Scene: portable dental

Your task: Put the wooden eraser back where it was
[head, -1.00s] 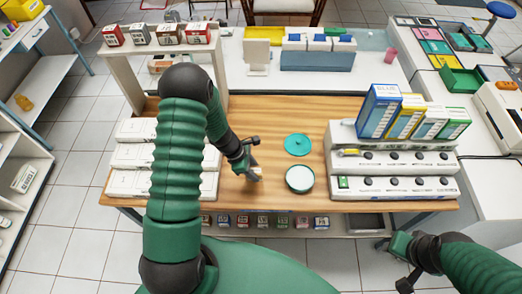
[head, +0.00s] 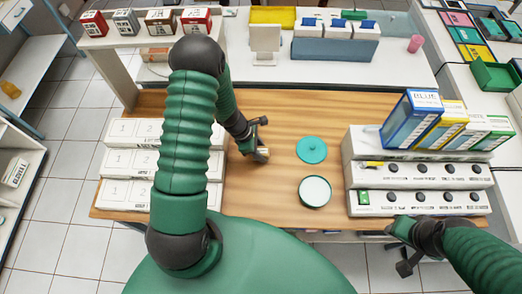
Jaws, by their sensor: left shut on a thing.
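My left gripper (head: 262,152) is above the wooden table (head: 255,190), left of the round green lid. It is shut on a small tan piece, which looks like the wooden eraser (head: 265,153); the fingers hide most of it. I cannot tell whether the piece touches the table. My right gripper (head: 398,250) is at the lower right, in front of the table's front edge. Its fingers look apart, with nothing between them.
A green lid (head: 312,149) and a round white-topped container (head: 315,191) lie right of my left gripper. White numbered boxes (head: 128,163) stand at left. A white tiered rack (head: 420,178) with coloured boxes (head: 410,118) stands at right. The wood between is clear.

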